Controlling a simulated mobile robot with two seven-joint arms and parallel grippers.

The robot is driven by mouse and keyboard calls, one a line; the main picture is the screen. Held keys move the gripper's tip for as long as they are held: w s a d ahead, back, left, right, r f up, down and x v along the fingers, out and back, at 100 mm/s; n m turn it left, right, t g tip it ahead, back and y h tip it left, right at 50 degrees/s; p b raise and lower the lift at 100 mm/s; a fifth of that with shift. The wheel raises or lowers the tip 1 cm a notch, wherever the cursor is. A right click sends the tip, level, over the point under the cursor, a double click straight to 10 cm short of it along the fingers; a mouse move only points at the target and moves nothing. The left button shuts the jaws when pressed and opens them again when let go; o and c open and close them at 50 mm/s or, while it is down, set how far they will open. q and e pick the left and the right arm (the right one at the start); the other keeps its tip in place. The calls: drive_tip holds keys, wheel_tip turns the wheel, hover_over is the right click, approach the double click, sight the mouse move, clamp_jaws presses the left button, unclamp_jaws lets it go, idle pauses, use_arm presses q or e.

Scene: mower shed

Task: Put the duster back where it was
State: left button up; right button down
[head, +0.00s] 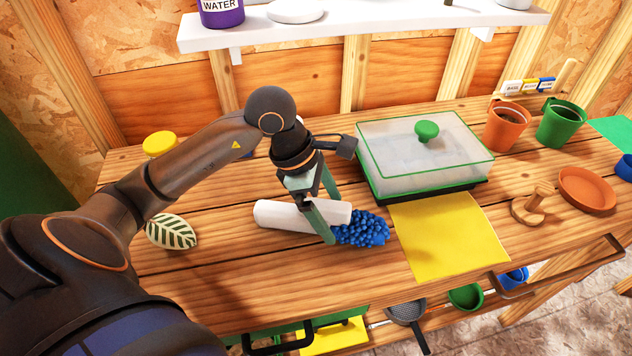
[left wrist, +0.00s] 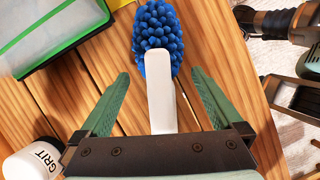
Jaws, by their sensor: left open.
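The duster has a bushy blue head (head: 362,230) and a white handle, and lies on the wooden bench in front of the clear-lidded tray. In the left wrist view its head (left wrist: 157,35) is at the top and its handle (left wrist: 160,95) points back toward my gripper. My left gripper (head: 331,222) is low over the bench at the duster. In the left wrist view its fingers (left wrist: 160,78) are open, one on each side of the handle, with a gap on both sides. In the head view the fingers hide part of the duster.
The green-edged tray (head: 425,150) stands close behind, with a yellow sheet (head: 445,235) to the right. A leaf-patterned object (head: 171,231) and yellow-lidded jar (head: 160,144) are at left. A GRIT jar (left wrist: 32,160) is near my left gripper. Pots (head: 508,126) stand at back right.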

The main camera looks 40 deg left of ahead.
use_arm(q)
drive_tip(key=v, duration=1.1)
drive_tip(key=shift+a+r, duration=0.1)
drive_tip(key=shift+a, duration=0.05)
